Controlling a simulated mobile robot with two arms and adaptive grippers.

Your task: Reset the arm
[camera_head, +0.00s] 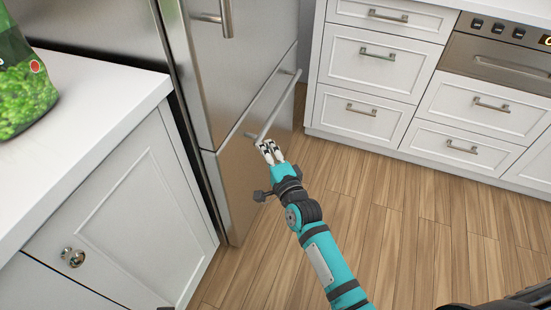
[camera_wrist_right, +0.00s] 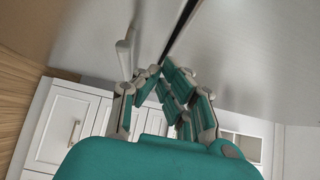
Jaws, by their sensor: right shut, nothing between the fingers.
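My right arm, teal with dark joints, reaches up from the bottom of the head view. Its gripper (camera_head: 268,150) is shut and empty, close to the lower drawer handle (camera_head: 274,106) of the steel fridge (camera_head: 245,60). In the head view the fingertips overlap the handle's near end; I cannot tell whether they touch it. In the right wrist view the fingers (camera_wrist_right: 165,85) come together in front of the steel front, with the pale handle (camera_wrist_right: 125,52) just left of them. My left gripper is not in view.
White drawers (camera_head: 365,80) and a steel oven (camera_head: 500,55) stand at the back right. A white counter (camera_head: 85,120) with a green bag (camera_head: 22,85) is at the left. The wooden floor (camera_head: 420,230) on the right is clear.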

